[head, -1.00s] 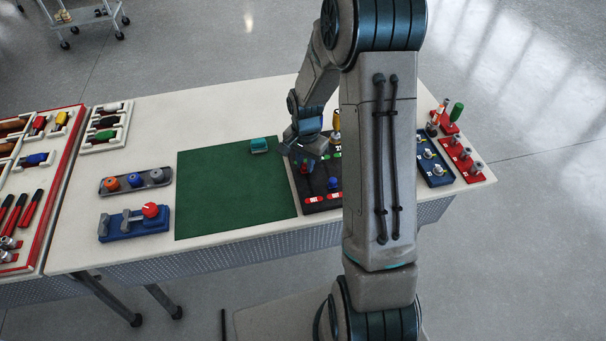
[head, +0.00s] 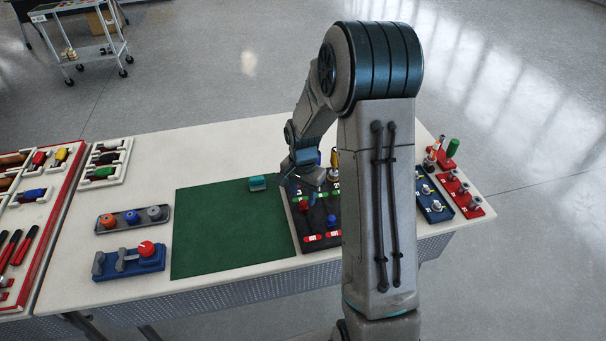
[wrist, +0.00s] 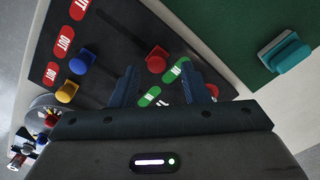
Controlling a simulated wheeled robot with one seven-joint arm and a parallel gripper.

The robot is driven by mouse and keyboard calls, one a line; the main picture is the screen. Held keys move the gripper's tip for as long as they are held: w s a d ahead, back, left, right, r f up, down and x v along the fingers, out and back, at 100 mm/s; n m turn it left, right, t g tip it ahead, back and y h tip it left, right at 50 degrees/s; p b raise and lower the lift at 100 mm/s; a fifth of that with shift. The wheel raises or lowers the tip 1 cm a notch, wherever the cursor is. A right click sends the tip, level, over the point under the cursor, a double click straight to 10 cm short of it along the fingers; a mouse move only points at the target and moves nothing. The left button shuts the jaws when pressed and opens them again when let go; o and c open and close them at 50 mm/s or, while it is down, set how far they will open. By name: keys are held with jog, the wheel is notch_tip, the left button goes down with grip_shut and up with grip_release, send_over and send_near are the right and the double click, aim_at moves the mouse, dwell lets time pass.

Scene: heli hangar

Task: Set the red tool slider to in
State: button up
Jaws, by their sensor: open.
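The red slider knob (wrist: 157,60) stands on a dark slider board (wrist: 120,32). In the wrist view it is close to a green IN label (wrist: 174,70), well away from the red OUT label (wrist: 79,9). It also shows in the head view (head: 304,204), beneath my gripper. My gripper (wrist: 160,85) is open and empty, its fingers on either side of the line to the red knob. The knob appears just beyond the fingertips; I cannot tell whether they touch it. A blue knob (wrist: 82,63) and a yellow knob (wrist: 67,92) sit nearer their OUT labels.
A green mat (head: 225,235) lies left of the board, with a teal block (head: 257,183) at its far edge. A blue fixture with a red knob (head: 146,249) stands farther left. Blue (head: 435,205) and red (head: 462,195) racks stand to the right.

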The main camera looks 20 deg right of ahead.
aim_at(303, 201)
notch_tip(303, 201, up, 12)
dwell(0.3)
dwell(0.3)
